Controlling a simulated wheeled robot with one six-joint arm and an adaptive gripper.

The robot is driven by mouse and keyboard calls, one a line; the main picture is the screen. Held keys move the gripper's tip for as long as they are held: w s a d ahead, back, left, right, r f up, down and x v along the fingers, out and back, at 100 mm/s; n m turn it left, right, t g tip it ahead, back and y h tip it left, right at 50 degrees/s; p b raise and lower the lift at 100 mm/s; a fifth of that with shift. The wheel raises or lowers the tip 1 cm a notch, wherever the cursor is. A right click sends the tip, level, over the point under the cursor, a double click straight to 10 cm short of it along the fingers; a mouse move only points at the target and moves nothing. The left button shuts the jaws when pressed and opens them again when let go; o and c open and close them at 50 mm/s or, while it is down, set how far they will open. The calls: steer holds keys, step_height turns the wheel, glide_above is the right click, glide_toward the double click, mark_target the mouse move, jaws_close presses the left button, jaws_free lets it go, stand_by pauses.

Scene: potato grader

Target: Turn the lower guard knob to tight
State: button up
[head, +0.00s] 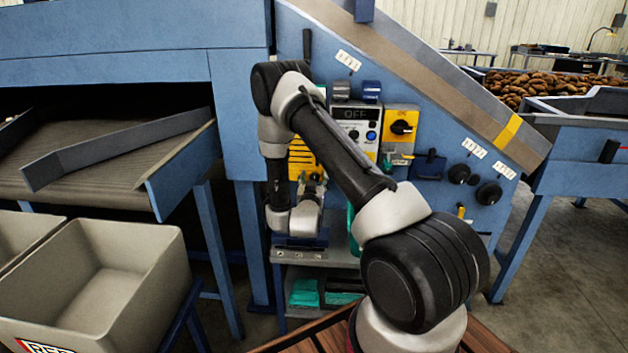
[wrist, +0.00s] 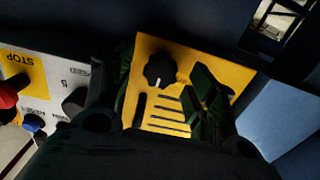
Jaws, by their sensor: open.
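The yellow guard (head: 300,152) with dark slots is partly hidden behind my arm in the head view. In the wrist view the guard (wrist: 183,68), pictured about upside down, carries a round black knob (wrist: 159,69) with a pale mark on its edge, beyond the slots. This appears to be the lower guard knob. My gripper (wrist: 160,92) is open, with one dark finger on each side of the slotted area. The knob shows between and slightly beyond the fingertips, with no clear contact. In the head view my gripper (head: 314,180) is in front of the guard's lower part.
A control panel (head: 354,128) with an OFF display and a yellow switch box (head: 401,128) stand right of the guard. A red stop button (wrist: 6,97) shows at the wrist view's left edge. Two black knobs (head: 488,193) sit farther right. A shelf (head: 335,262) lies below.

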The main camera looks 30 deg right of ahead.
steer(key=shift+w+d, duration=0.25)
steer(key=shift+w, duration=0.1)
steer(key=c, duration=1)
steer(key=shift+c, duration=0.2)
